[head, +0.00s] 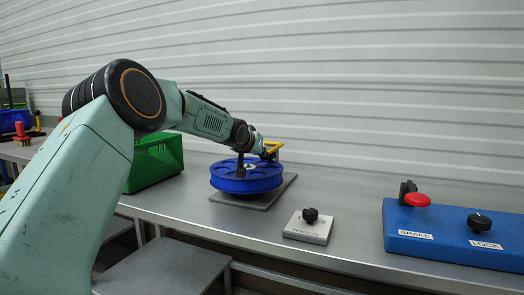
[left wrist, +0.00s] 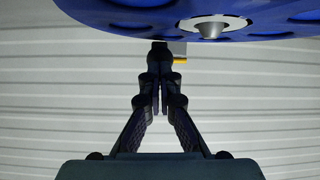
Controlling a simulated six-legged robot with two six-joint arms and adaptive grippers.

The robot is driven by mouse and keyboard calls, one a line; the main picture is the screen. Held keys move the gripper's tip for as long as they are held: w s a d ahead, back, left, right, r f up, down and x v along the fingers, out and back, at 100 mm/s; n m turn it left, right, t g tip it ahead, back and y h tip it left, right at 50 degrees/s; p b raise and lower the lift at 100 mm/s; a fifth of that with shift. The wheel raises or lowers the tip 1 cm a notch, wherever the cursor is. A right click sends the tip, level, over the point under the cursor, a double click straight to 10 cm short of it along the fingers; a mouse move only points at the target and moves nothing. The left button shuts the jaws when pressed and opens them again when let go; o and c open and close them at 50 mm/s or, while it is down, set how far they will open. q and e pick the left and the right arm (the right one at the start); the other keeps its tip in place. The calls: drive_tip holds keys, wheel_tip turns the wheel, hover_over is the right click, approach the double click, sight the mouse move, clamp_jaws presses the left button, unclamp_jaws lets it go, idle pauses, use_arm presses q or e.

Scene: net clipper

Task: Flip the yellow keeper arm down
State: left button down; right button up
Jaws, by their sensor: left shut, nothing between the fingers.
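The yellow keeper arm (head: 273,146) stands up at the back right of the blue reel (head: 247,180), above its upper face. Only a small yellow bit (left wrist: 180,61) shows in the left wrist view, just right of the fingertips and partly behind a grey piece. My left gripper (left wrist: 160,47) is shut and empty, its fingertips close to the keeper. In the head view the gripper (head: 264,153) is small and partly hidden behind the wrist. I cannot tell whether it touches the keeper. My right gripper is not in view.
The reel sits on a grey plate (head: 282,190) on the metal bench. A green bin (head: 155,162) stands to the left. A small plate with a black knob (head: 310,215) and a blue control box (head: 440,236) with a red button are to the right.

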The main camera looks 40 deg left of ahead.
use_arm(q)
drive_tip(key=shift+s+f, duration=0.15)
drive_tip(key=shift+f, duration=0.8)
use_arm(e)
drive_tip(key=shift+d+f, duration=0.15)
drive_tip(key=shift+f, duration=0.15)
use_arm(q)
drive_tip(key=shift+f, duration=0.15)
wheel_tip(320, 180, up, 12)
drive_tip(key=shift+f, duration=0.15)
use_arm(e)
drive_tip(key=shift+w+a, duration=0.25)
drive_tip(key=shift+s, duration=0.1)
